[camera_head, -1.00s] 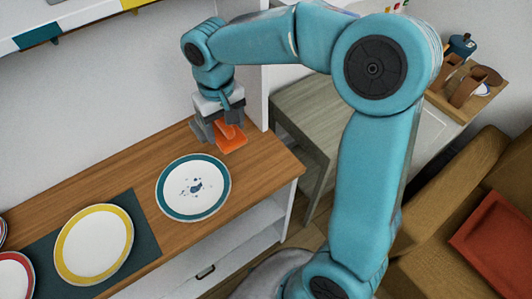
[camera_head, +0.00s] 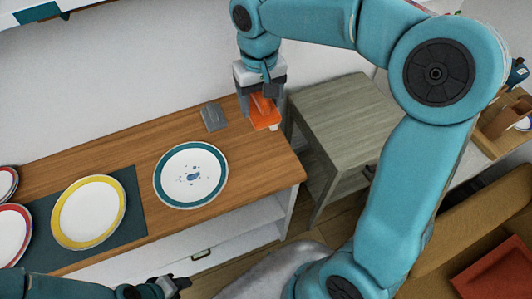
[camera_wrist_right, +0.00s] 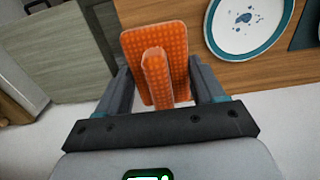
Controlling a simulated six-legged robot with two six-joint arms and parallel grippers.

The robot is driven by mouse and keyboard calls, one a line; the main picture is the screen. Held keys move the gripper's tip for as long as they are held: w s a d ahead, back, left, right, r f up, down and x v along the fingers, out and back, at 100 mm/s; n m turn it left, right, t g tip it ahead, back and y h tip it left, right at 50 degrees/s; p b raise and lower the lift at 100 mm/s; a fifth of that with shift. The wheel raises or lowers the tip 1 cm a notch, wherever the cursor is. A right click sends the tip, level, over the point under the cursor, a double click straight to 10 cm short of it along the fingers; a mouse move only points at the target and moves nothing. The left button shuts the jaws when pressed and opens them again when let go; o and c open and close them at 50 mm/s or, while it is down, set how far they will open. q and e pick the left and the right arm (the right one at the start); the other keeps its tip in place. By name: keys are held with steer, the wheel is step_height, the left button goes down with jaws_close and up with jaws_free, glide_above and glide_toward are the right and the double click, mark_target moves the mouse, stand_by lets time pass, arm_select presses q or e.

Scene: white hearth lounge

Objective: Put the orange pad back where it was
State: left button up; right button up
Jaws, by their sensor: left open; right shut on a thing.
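My right gripper (camera_head: 262,92) is shut on the orange pad (camera_head: 265,114), near the back right end of the wooden counter (camera_head: 258,165). In the right wrist view the pad (camera_wrist_right: 180,60) is a dotted orange plate with a raised grip, held by that grip between the fingers (camera_wrist_right: 160,85). The pad appears to be above the surface; its exact height is hard to tell. My left gripper (camera_head: 172,285) is open and empty at the bottom of the head view, in front of the counter.
A small grey piece (camera_head: 213,117) lies on the counter left of the pad. A teal-rimmed plate (camera_head: 218,178) stands in front of it, with a yellow-rimmed plate (camera_head: 62,225) on a dark mat (camera_head: 130,200) further left. A grey-green side table (camera_head: 335,105) stands right of the counter.

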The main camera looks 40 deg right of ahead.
glide_above(260, 158)
step_height(260, 158, down, 15)
steer(key=shift+f+b, duration=0.1)
steer(key=shift+b, duration=0.2)
steer(key=shift+f, duration=2.2)
steer(key=shift+s+f, duration=0.1)
steer(key=shift+f+b, duration=0.15)
steer(key=shift+b, duration=0.15)
steer(key=o, duration=1.1)
step_height(260, 158, up, 12)
steer(key=shift+r+p, duration=0.25)
steer(key=shift+p, duration=0.2)
